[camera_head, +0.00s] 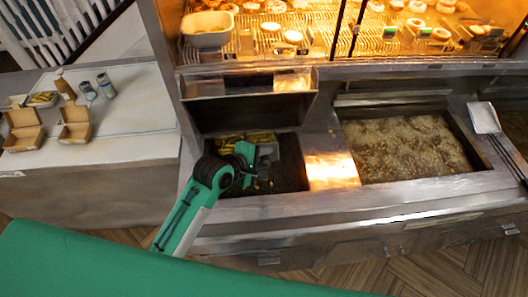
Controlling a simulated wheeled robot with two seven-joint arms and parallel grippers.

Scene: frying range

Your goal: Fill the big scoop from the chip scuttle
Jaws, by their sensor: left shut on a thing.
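The chip scuttle (291,165) is a dark sunken well in the steel counter, left of the fryer. Yellow chips (228,144) lie at its back, with a few loose bits nearer the front. My left gripper (246,153) reaches in from the front left and is low in the well. It is shut on the big scoop (267,152), a grey metal shape just right of the fingers, among the chips. The gripper and wrist hide most of the scoop and its handle. I cannot tell how many chips are in it. My right gripper is out of view.
A fryer vat (405,145) of bubbling oil is to the right, with a long-handled grey tool (486,118) beyond it. A steel ledge (250,85) and lit food cabinet stand behind. Cardboard boxes (75,123) and shakers (106,84) stand on the left counter (130,118).

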